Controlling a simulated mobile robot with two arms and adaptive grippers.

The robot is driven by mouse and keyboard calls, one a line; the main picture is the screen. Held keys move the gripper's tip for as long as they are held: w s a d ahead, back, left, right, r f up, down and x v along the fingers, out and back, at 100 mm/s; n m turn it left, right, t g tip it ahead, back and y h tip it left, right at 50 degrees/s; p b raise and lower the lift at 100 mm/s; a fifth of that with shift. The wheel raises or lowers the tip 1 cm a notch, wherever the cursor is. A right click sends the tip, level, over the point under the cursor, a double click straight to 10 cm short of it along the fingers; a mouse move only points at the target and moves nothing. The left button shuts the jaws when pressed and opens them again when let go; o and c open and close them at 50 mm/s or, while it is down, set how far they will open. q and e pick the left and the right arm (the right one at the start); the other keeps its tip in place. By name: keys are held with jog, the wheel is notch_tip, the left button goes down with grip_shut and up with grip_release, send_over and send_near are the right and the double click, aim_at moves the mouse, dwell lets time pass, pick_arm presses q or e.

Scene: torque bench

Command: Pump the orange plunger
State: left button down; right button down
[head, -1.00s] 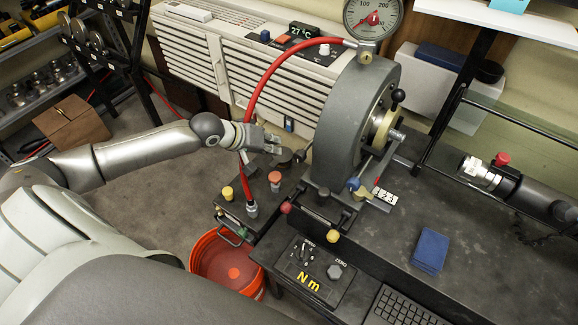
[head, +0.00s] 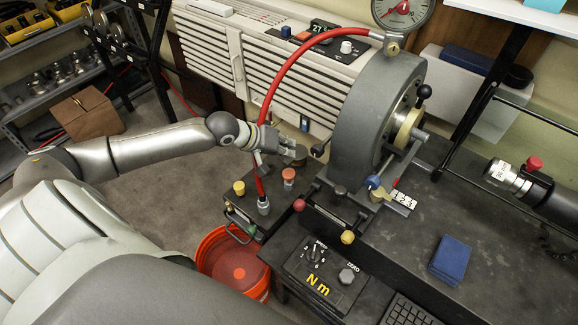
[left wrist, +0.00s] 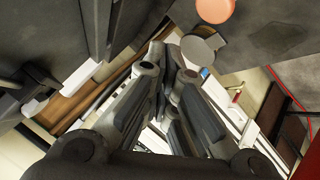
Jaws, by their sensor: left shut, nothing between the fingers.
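The orange plunger (head: 289,175) stands upright on the dark pump block, between a yellow knob (head: 239,187) and the large grey ring housing (head: 375,120). My left gripper (head: 298,152) is just above and behind the plunger in the head view, shut and empty, apart from its cap as far as I can tell. In the left wrist view the shut fingers (left wrist: 176,72) point toward the top, and an orange round cap (left wrist: 215,9) shows at the upper edge, beyond and right of the fingertips. My right gripper is not in view.
A red hose (head: 290,66) arches from the pump block to the gauge (head: 402,8), close to my left wrist. An orange bucket (head: 228,262) stands below. Red (head: 299,205) and yellow (head: 347,237) knobs are nearby. A blue block (head: 451,258) lies on the bench.

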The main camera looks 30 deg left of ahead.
aim_at(287, 170)
pick_arm(q)
notch_tip(287, 170, down, 3)
jog(key=b, duration=0.2)
jog(key=shift+f+b, duration=0.2)
jog(key=shift+b, duration=0.2)
jog(key=shift+f, duration=0.9)
jog(key=shift+f, duration=0.4)
